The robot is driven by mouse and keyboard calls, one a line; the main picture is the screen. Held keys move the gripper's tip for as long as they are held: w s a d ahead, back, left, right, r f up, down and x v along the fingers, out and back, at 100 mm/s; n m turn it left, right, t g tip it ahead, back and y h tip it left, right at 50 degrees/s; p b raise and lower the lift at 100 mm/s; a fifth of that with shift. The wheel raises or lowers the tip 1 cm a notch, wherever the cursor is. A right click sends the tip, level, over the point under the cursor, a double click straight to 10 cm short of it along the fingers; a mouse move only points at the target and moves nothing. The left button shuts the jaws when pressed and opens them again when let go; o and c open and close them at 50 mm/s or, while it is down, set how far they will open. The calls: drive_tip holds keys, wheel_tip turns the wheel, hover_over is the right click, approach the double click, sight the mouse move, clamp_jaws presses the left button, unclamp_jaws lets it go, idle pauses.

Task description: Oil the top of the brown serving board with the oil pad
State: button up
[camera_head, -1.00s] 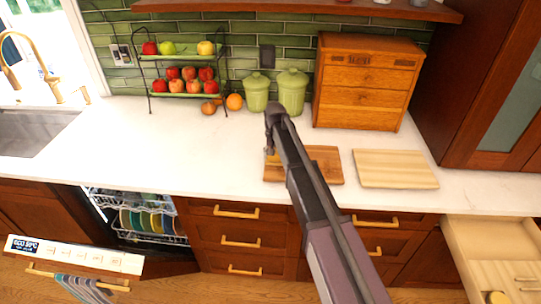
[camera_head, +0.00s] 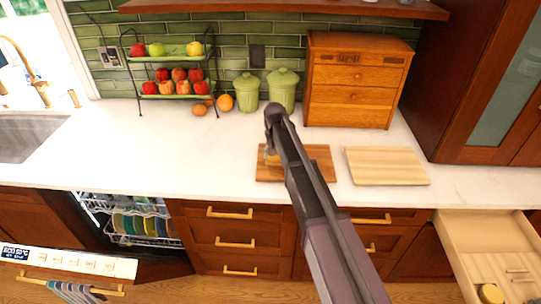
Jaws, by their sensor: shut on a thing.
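The brown serving board (camera_head: 322,163) lies flat on the white counter, its middle covered by my arm. My gripper (camera_head: 270,152) is over the board's left part, mostly hidden behind my arm's wrist. It is shut on a small yellowish thing, likely the oil pad (camera_head: 271,159), of which only a sliver shows. I cannot tell whether the pad touches the board.
A paler board (camera_head: 388,166) lies to the right. Behind stand two green canisters (camera_head: 282,90), a wooden drawer chest (camera_head: 355,82) and a fruit rack (camera_head: 175,88). The dishwasher (camera_head: 140,222) is open at lower left; a drawer (camera_head: 490,235) is open at lower right.

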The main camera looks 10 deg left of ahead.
drive_tip(key=shift+w+d, duration=0.1)
drive_tip(key=shift+d, duration=0.65)
drive_tip(key=shift+d, duration=0.1)
drive_tip(key=shift+w+d, duration=0.15)
drive_tip(key=shift+d, duration=0.65)
drive_tip(key=shift+w+d, duration=0.1)
drive_tip(key=shift+d, duration=0.7)
drive_tip(key=shift+d, duration=0.1)
drive_tip(key=shift+w+d, duration=0.15)
drive_tip(key=shift+d, duration=0.65)
drive_tip(key=shift+w+d, duration=0.1)
drive_tip(key=shift+d, duration=0.65)
drive_tip(key=shift+d, duration=0.15)
drive_tip(key=shift+w+d, duration=0.15)
drive_tip(key=shift+d, duration=0.6)
drive_tip(key=shift+w+d, duration=0.1)
drive_tip(key=shift+d, duration=0.65)
drive_tip(key=shift+w+d, duration=0.15)
drive_tip(key=shift+d, duration=0.7)
drive_tip(key=shift+w+d, duration=0.1)
drive_tip(key=shift+d, duration=0.7)
